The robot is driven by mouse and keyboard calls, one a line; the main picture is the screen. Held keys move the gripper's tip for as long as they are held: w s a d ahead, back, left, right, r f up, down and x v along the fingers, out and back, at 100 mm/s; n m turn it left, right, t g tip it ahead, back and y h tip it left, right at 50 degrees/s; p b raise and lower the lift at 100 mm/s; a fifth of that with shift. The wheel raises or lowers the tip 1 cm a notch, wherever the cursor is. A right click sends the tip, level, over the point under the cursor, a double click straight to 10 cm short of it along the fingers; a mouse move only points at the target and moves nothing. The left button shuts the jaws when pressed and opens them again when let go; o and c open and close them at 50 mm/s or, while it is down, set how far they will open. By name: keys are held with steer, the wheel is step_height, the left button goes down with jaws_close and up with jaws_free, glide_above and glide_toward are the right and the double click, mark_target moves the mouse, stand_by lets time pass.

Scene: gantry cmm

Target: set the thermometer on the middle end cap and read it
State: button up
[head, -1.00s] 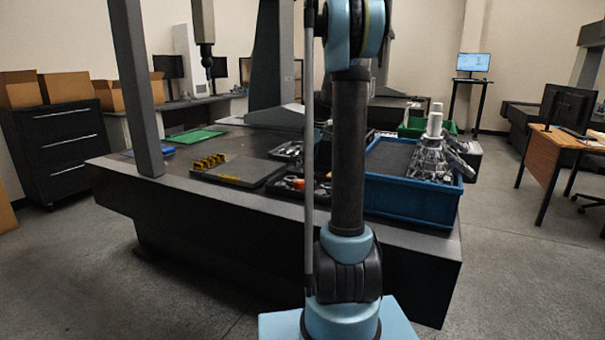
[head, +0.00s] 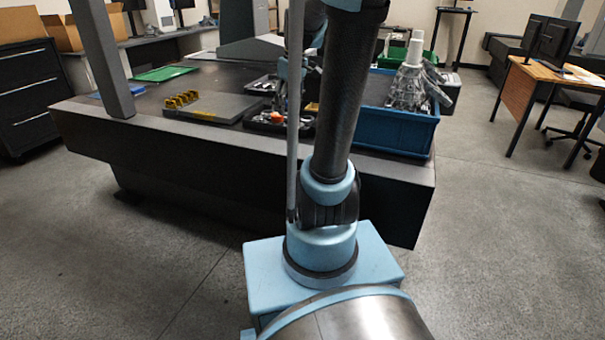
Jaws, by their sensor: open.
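My gripper (head: 282,100) is small and partly hidden behind my arm's pole, hanging over the black tray area of the table; it is open and I see nothing held. An orange item (head: 277,117) lies in a black tray (head: 262,127) just below it; I cannot tell whether it is the thermometer. Several yellow blocks (head: 183,99) stand in a row at the left of a flat grey plate (head: 222,107). No end cap can be told for sure at this size. My upright arm hides part of the table's middle.
A blue bin (head: 395,131) with grey metal parts and a white cylinder (head: 414,48) stands at the table's right end. A grey column (head: 101,60) rises at the left. A green mat (head: 165,73) lies at the back left. The floor in front is clear.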

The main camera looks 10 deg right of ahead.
steer(key=s+f+m, duration=0.2)
steer(key=s+f, duration=0.2)
steer(key=s, duration=0.3)
steer(key=s+f+m+h, duration=0.1)
steer(key=s+f+m, duration=0.1)
steer(key=s+f, duration=0.3)
steer(key=s+f+m, duration=0.2)
steer(key=s+f, duration=0.2)
steer(key=s, duration=0.7)
steer(key=shift+a+f+m+h, duration=0.15)
steer(key=shift+f+m+h, duration=0.15)
steer(key=shift+m, duration=0.1)
steer(key=shift+w, duration=0.1)
steer(key=shift+w+f, duration=0.15)
steer(key=shift+w, duration=0.2)
